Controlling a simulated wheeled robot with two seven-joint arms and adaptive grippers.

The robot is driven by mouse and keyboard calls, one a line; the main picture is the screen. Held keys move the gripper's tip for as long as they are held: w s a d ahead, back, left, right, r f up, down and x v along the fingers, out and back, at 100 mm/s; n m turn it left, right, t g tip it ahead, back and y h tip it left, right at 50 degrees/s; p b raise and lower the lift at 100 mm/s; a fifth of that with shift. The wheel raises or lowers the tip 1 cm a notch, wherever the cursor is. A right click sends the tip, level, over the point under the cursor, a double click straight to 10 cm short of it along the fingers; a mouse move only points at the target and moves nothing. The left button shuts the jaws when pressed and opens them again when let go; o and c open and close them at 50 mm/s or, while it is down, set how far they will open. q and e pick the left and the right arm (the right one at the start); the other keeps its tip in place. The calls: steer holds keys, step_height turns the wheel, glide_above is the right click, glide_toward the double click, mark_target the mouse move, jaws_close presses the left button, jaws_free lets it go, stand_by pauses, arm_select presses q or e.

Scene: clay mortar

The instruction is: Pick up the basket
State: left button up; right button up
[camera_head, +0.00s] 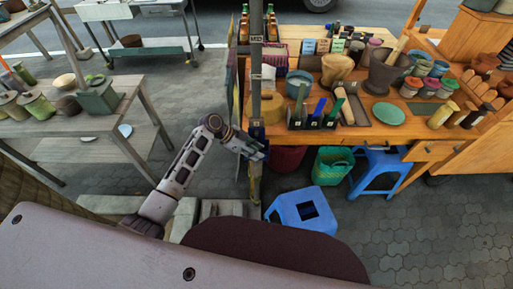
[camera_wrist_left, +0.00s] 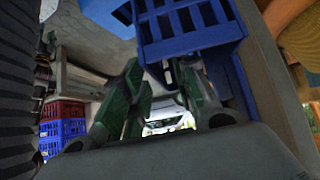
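A green openwork basket (camera_head: 332,166) stands on the paving under the front edge of the wooden table, between two blue stools. My left gripper (camera_head: 262,152) is left of the basket and apart from it, beside a table post. In the left wrist view my left gripper (camera_wrist_left: 160,72) has its two green-and-dark fingers spread, with nothing held between them. A blue slatted crate (camera_wrist_left: 190,28) fills the top centre of that view, beyond the fingers. I cannot make out the green basket there. My right gripper is in neither view.
One blue stool (camera_head: 303,211) stands in front of the basket, another (camera_head: 380,170) to its right. A dark red container (camera_head: 287,158) is at its left. The wooden table (camera_head: 420,112) above carries pots and tools. Red and blue crates (camera_wrist_left: 62,128) show at left. Paving is clear at lower right.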

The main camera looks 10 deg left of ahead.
arm_select(q)
steer(key=shift+w+d+f, duration=0.1)
steer(key=shift+d+f, duration=0.15)
steer(key=shift+f, duration=0.05)
jaws_close()
stand_by(0.3)
